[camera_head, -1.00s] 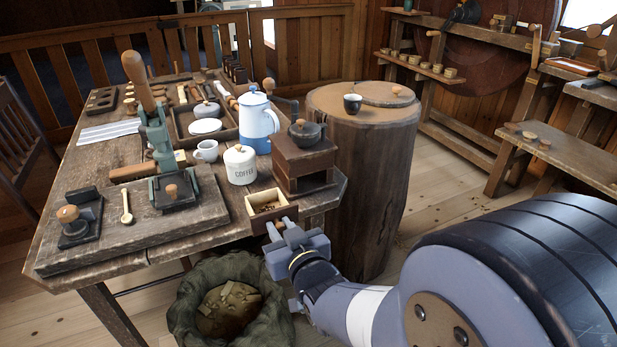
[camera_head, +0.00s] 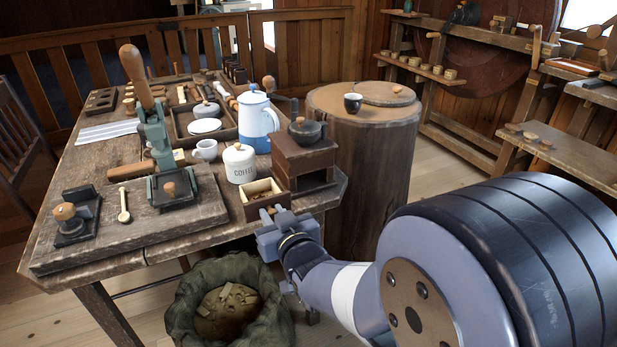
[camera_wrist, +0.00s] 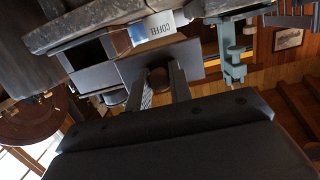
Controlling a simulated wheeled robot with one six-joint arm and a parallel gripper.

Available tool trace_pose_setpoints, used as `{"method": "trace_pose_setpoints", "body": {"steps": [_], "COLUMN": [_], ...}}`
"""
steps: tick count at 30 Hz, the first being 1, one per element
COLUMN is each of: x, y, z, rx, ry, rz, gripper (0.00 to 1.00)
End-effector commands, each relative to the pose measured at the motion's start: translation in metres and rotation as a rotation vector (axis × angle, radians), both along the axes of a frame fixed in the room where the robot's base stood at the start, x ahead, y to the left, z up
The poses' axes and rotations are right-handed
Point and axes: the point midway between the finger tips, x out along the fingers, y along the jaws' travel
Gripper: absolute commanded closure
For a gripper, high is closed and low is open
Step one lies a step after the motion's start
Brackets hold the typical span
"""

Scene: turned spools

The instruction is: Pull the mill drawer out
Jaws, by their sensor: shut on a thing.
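The coffee mill (camera_head: 303,160), a dark wooden box with a metal top and a crank, stands at the table's near right corner. My gripper (camera_head: 271,217) is at the drawer front. In the wrist view its two fingers (camera_wrist: 158,88) are closed on the round brown drawer knob (camera_wrist: 158,76), with the dark drawer front behind it. A dark opening (camera_wrist: 92,50) shows beside the drawer front there.
A white coffee canister (camera_head: 239,165) and a blue-white pot (camera_head: 257,122) stand close left of the mill. A sack (camera_head: 228,300) sits on the floor below the drawer. A log stump (camera_head: 360,180) with a cup stands to the right.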

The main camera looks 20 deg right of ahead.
Motion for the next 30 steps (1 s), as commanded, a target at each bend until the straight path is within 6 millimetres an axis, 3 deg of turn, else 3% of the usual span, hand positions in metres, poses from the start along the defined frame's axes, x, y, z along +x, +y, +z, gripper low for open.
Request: {"method": "trace_pose_setpoints", "body": {"steps": [30], "x": [0.051], "y": [0.002], "z": [-0.005], "rx": [0.001], "ry": [-0.002], "rz": [0.000], "gripper": [1.00]}}
